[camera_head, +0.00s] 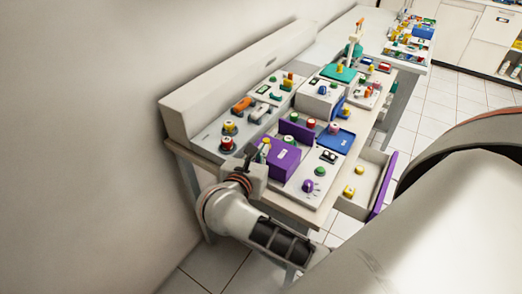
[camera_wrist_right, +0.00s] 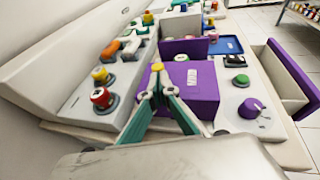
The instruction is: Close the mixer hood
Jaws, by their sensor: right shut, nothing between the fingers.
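A purple box (camera_head: 285,161) with a white label stands on a white base at the near end of the bench; it also shows in the right wrist view (camera_wrist_right: 200,88). A purple panel (camera_head: 296,129) stands upright just behind it, also seen in the right wrist view (camera_wrist_right: 184,48). I cannot tell for certain which purple part is the mixer hood. My right gripper (camera_head: 262,153) is at the near left side of the purple box. Its green-padded fingertips (camera_wrist_right: 157,76) meet, shut and empty, in front of the box; contact is unclear. My left gripper is not in view.
Red and yellow knobs (camera_head: 228,136) are left of the box, a purple knob (camera_head: 308,186) right of it. An open drawer with a purple front (camera_head: 383,188) sticks out on the right. A blue tray (camera_head: 336,140) lies behind. A wall borders the left.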

